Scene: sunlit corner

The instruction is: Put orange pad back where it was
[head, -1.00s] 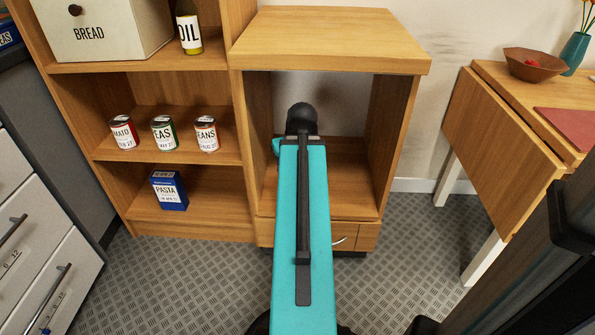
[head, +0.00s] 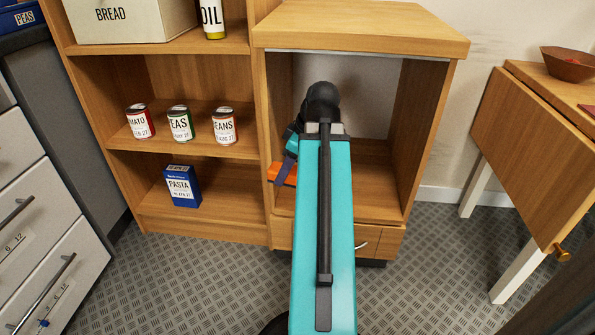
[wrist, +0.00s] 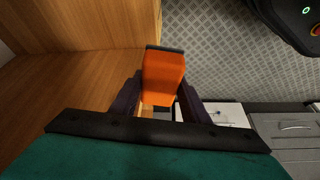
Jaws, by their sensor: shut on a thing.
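The orange pad (wrist: 163,75) is a thick orange block with a dark far edge, held between the two dark fingers of my gripper (wrist: 158,100) in the wrist view. In the head view the orange pad (head: 283,173) shows left of my teal arm, in front of the open cabinet (head: 275,120) near its left side. My gripper (head: 288,168) is partly hidden there by my arm. I cannot tell whether the pad touches the cabinet.
A shelf unit (head: 200,236) stands left, with several cans, including the beans can (head: 224,127), and a pasta box (head: 182,187). A drop-leaf table (head: 525,150) stands right. Grey drawers (head: 65,265) are at far left. The patterned floor (head: 200,285) between is clear.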

